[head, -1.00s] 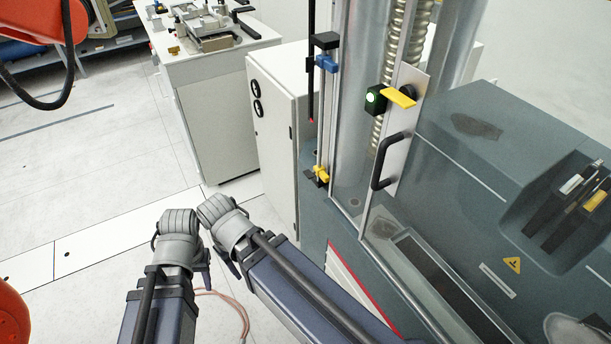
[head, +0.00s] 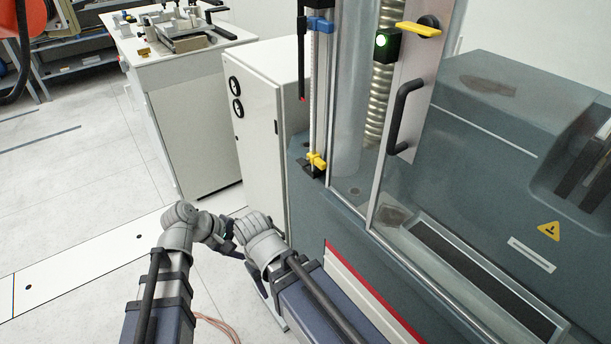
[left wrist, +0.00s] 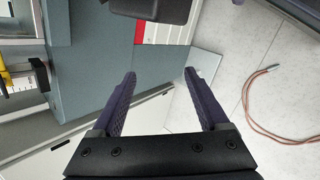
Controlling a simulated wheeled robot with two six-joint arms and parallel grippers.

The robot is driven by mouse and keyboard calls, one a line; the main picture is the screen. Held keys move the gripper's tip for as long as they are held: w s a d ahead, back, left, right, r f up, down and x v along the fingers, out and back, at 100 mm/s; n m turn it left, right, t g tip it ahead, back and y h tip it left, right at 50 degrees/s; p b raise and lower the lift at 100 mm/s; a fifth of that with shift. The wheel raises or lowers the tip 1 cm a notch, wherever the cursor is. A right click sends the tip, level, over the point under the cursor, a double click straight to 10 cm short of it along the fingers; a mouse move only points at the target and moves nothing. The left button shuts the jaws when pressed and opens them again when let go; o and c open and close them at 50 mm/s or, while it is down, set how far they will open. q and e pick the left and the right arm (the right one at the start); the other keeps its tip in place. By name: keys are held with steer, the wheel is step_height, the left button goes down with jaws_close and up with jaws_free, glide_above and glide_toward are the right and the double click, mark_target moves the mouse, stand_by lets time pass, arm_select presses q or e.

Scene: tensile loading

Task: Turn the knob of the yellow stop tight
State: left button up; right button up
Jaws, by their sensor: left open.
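The yellow stop (head: 317,161) sits low on the thin vertical rod at the left front of the grey testing machine, just above a black base. Part of it also shows at the left edge of the left wrist view (left wrist: 17,80); its knob is too small to make out clearly. My left gripper (left wrist: 160,76) is open and empty, its dark fingers apart and clear of the stop. In the head view my grey arm links stand below and left of the stop, and no fingertips are clear there. My right gripper is not seen.
A blue stop (head: 319,26) is higher on the same rod. The machine's clear door has a black handle (head: 404,116) and a yellow lever (head: 417,29).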

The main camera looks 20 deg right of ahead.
arm_select(q)
steer(key=w+d+r+n+t+h+b, duration=0.1)
steer(key=w+d+r+n+h+b, duration=0.1)
steer(key=w+d+r+n+h, duration=0.35)
steer(key=n+t+h+b, duration=0.2)
steer(key=n+t+h, duration=0.15)
steer(key=n, duration=0.55)
glide_toward(304, 161)
steer(key=x, duration=0.7)
steer(key=shift+f, duration=0.2)
steer(key=shift+w, duration=0.1)
jaws_close()
